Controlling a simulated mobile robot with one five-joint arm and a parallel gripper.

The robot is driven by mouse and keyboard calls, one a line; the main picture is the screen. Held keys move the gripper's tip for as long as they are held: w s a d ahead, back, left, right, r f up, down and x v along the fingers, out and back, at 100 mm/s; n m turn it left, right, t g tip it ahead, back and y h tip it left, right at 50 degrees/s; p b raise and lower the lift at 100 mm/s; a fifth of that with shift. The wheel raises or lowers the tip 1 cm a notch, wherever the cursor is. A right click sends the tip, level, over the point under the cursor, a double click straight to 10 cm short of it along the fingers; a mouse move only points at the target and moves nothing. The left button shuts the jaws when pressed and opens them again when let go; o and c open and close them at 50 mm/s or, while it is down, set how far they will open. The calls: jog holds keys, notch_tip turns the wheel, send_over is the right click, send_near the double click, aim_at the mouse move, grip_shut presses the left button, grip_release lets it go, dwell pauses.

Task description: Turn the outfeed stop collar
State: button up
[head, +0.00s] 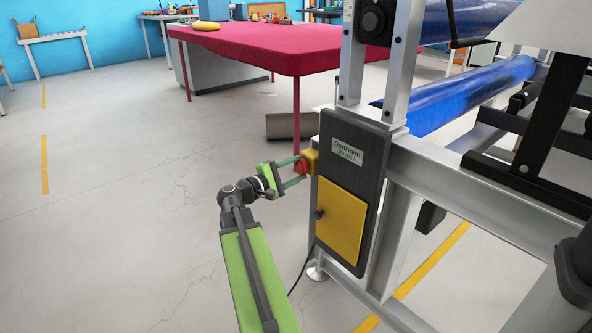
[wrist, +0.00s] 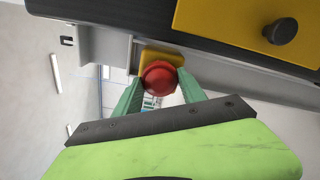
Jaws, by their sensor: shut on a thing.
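The outfeed stop collar shows as a round red knob (head: 301,167) on a small yellow box (head: 311,160) at the left side of the dark grey machine panel. In the wrist view the red knob (wrist: 160,78) faces me, with the yellow box (wrist: 160,55) behind it. My gripper (head: 297,174) reaches it from the left. In the wrist view the green fingers of my gripper (wrist: 160,84) lie on both sides of the knob and are shut on it. The fingertips are partly hidden behind the knob.
The dark panel (head: 347,140) carries a yellow door (head: 341,221) with a black knob (wrist: 282,31). A metal frame (head: 470,200) with blue rollers (head: 465,95) stands at the right. A red-topped table (head: 265,43) stands behind. The floor at left is clear.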

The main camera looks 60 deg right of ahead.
jog(key=shift+m, duration=1.1)
jog(key=o, duration=1.4)
jog(key=shift+c, duration=0.2)
jog(key=v, duration=1.7)
jog(key=shift+a, duration=0.15)
jog(key=shift+w, duration=0.1)
